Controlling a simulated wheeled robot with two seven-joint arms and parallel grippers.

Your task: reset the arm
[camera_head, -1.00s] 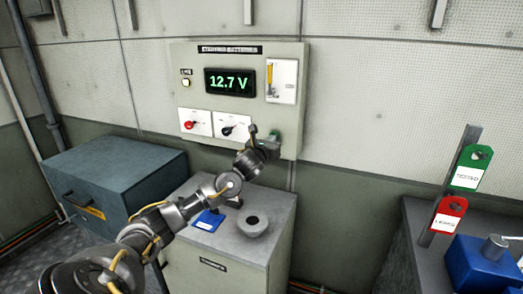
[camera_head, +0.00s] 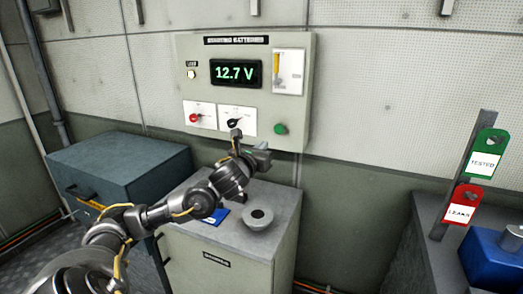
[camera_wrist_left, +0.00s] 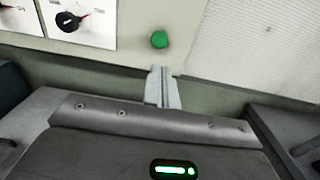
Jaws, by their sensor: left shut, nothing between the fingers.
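My left arm reaches in from the left in the head view. Its gripper (camera_head: 264,149) is shut and empty, in front of the battery panel (camera_head: 303,100) and above the grey cabinet. In the left wrist view its closed fingers (camera_wrist_left: 163,87) point toward the panel, just below the green button (camera_wrist_left: 159,40). The green button (camera_head: 280,129) shows fully in the head view, with the gripper below and left of it. The panel display (camera_head: 236,72) reads 12.7 V. My right gripper is not in view.
A grey cabinet (camera_head: 220,263) stands below the panel, with a grey cup-like holder (camera_head: 259,219) and a blue item (camera_head: 217,215) on top. A blue-grey chest (camera_head: 118,165) is at left. Green (camera_head: 486,152) and red (camera_head: 465,205) tags hang at right.

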